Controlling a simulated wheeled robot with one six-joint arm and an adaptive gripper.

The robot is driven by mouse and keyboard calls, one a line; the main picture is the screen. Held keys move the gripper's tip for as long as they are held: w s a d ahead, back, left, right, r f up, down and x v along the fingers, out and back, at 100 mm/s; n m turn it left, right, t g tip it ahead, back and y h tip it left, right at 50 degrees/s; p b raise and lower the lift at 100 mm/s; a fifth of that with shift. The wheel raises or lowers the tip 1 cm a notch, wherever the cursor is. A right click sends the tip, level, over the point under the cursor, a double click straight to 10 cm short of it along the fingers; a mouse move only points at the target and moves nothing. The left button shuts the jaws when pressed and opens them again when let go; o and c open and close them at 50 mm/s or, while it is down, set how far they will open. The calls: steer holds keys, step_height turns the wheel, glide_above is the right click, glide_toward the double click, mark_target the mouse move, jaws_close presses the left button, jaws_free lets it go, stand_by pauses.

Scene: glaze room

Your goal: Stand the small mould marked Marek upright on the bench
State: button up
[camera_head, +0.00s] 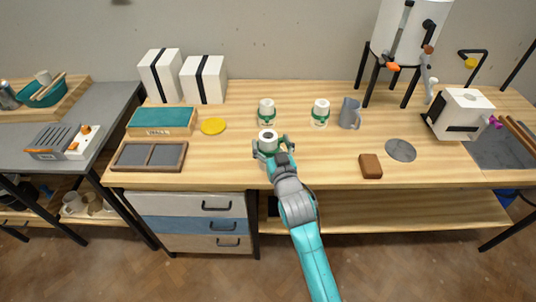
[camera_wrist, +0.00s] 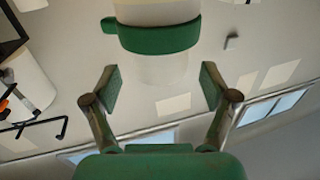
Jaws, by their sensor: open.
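Three small white moulds with green bands are in the head view. One mould (camera_head: 268,135) is at the front of the wooden bench (camera_head: 225,170), right at my gripper (camera_head: 270,145). Its round end faces up towards the camera; I cannot tell whether it rests on the bench. The other two, a left mould (camera_head: 266,106) and a right mould (camera_head: 321,106), stand upright farther back. No name is legible on any mould. In the wrist view, my gripper (camera_wrist: 155,88) is open, with nothing between its fingertips. A white mould with a green band (camera_wrist: 158,38) shows beyond them, partly cut off.
A yellow disc (camera_head: 213,126), a teal-topped box (camera_head: 162,120) and a dark two-panel tray (camera_head: 128,156) lie left. A grey jug (camera_head: 350,113), a brown block (camera_head: 370,166) and a grey disc (camera_head: 401,150) lie right. Bare wood separates them.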

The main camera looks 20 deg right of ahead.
steer(key=shift+w, duration=1.35)
steer(key=shift+c, duration=0.2)
jaws_close()
steer(key=shift+r, duration=0.15)
